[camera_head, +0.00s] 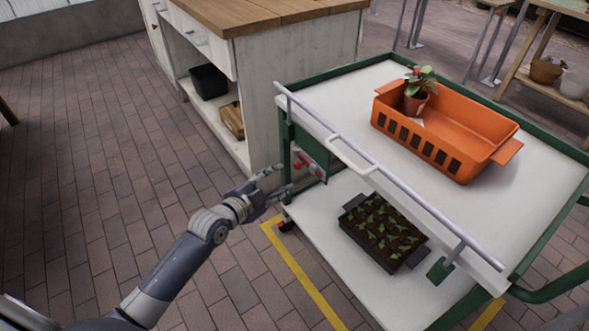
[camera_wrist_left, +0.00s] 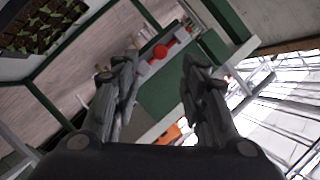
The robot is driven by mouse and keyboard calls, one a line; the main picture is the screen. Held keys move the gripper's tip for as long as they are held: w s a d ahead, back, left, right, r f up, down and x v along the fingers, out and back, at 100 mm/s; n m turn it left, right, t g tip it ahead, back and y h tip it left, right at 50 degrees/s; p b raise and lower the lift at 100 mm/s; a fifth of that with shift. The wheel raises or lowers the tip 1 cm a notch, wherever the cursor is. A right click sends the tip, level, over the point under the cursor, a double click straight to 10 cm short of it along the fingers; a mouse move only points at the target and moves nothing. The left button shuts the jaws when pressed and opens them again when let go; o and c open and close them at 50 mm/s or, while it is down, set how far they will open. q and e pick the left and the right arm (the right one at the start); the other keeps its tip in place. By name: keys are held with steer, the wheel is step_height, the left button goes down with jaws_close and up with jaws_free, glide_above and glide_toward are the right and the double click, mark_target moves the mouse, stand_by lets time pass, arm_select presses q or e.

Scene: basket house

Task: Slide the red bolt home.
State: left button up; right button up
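The red bolt (camera_head: 299,164) sits in a pale mount on a green plate (camera_head: 313,157) at the left end of the white cart. In the left wrist view the red bolt (camera_wrist_left: 162,51) lies beyond and between the fingertips, on its pale strip beside the green plate (camera_wrist_left: 170,95). My left gripper (camera_head: 281,179) is open and empty, just left of the bolt, with its fingers pointing towards it. In the left wrist view my left gripper (camera_wrist_left: 160,60) shows a clear gap between its two fingers. I cannot tell how far the bolt is slid. My right gripper is not in view.
The cart's top (camera_head: 345,90) carries an orange crate (camera_head: 455,125) with a potted plant (camera_head: 415,95). A grey rail (camera_head: 400,185) runs along its near edge. A seedling tray (camera_head: 384,233) sits on the lower shelf. A wooden-topped cabinet (camera_head: 262,75) stands behind. Floor at left is clear.

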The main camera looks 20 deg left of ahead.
mark_target(296, 168)
arm_select(q)
steer(key=b+x, duration=0.2)
steer(key=x, duration=0.7)
steer(key=shift+w+d, duration=0.15)
steer(key=shift+d, duration=0.05)
steer(key=shift+w+d+f, duration=0.15)
steer(key=shift+w+d, duration=0.05)
steer(key=shift+w, duration=0.45)
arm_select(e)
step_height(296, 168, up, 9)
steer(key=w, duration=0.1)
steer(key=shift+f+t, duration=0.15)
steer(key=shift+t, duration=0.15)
arm_select(q)
jaws_close()
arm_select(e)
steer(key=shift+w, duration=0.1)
